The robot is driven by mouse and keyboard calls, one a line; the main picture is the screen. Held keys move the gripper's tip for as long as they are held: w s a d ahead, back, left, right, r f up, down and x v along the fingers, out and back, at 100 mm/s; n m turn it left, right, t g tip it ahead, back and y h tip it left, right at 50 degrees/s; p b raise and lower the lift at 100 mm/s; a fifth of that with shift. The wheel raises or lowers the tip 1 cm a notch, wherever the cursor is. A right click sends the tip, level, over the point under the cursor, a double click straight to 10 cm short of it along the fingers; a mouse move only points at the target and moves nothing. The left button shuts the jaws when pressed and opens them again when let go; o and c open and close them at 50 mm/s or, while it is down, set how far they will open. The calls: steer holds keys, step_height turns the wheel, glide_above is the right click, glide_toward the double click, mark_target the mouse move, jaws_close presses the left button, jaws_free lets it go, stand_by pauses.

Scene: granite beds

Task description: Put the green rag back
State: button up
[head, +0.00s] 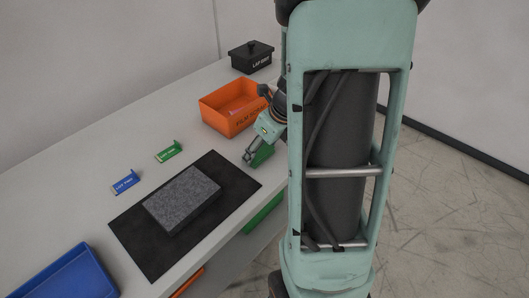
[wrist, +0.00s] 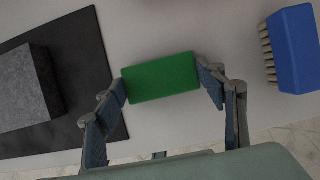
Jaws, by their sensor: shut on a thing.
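My gripper (head: 255,156) is shut on the green rag (wrist: 160,78), a flat green rectangular block. The rag sits between both fingertips (wrist: 162,80) in the wrist view and also shows below my gripper in the head view (head: 263,155). It is over the bench near the front edge, right of the dark mat. I cannot tell whether it touches the bench top. A green label holder (head: 168,152) stands on the bench behind the mat; its lettering is too small to read. The bench around that holder is bare.
A grey granite block (head: 182,198) lies on the dark mat (head: 133,238). A blue label holder (head: 125,183), blue tray (head: 62,280), orange bin (head: 222,118) and black lidded box (head: 251,60) stand on the bench. A blue brush (wrist: 296,50) is right of the rag.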

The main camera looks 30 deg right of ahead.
steer(key=shift+f, duration=0.15)
steer(key=shift+f, duration=0.15)
steer(key=o, duration=1.1)
steer(key=p+v, duration=0.4)
steer(key=v, duration=0.8)
steer(key=shift+r, duration=0.3)
steer(key=shift+w, duration=0.1)
